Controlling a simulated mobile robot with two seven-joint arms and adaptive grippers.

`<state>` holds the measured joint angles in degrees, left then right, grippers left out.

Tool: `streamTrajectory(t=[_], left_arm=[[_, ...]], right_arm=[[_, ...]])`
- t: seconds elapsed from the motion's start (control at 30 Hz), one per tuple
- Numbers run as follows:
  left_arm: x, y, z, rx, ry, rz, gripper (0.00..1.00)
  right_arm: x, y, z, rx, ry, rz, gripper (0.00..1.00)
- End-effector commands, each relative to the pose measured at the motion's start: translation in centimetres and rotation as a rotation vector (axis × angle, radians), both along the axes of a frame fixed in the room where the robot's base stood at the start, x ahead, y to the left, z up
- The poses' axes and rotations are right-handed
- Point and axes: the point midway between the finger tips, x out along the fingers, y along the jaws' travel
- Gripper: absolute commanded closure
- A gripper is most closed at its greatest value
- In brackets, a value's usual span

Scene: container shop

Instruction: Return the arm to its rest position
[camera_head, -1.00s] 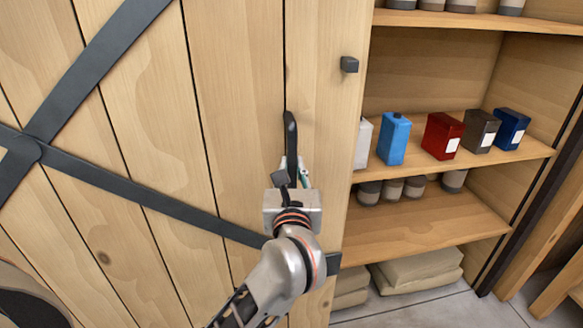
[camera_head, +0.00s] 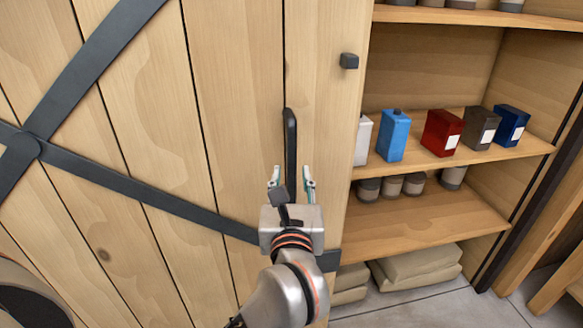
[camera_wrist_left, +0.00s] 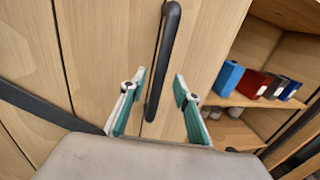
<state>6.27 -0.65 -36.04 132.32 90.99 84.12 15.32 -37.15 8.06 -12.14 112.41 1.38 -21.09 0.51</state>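My left gripper (camera_head: 291,180) is open, its two fingers spread apart in front of the wooden sliding door (camera_head: 150,110). The black vertical door handle (camera_head: 291,140) stands just beyond the fingertips in the head view. In the left wrist view the handle (camera_wrist_left: 163,60) shows between and beyond the two open fingers (camera_wrist_left: 157,88), and nothing is held. My left arm comes up from the bottom of the head view. My right gripper is in neither view.
Right of the door is an open shelf (camera_head: 440,160) with a blue can (camera_head: 394,138), a red can (camera_head: 442,134) and other cans. Folded sacks (camera_head: 417,264) lie below on the floor. A small black knob (camera_head: 349,61) sticks out near the door's right edge.

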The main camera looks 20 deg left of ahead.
Motion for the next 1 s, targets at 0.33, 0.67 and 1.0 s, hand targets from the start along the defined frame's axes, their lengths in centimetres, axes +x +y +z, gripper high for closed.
streamTrajectory(t=[0.33,0.67,1.0], left_arm=[[-2.2,-0.9,0.0,0.0,-0.001,0.0,0.69],[-2.2,-0.9,0.0,0.0,-0.001,0.001,0.69],[-3.7,2.4,1.4,0.55,-0.049,0.159,0.69]], right_arm=[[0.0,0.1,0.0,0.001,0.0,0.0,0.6],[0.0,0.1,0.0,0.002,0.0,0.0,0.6],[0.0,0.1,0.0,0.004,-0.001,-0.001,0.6]])
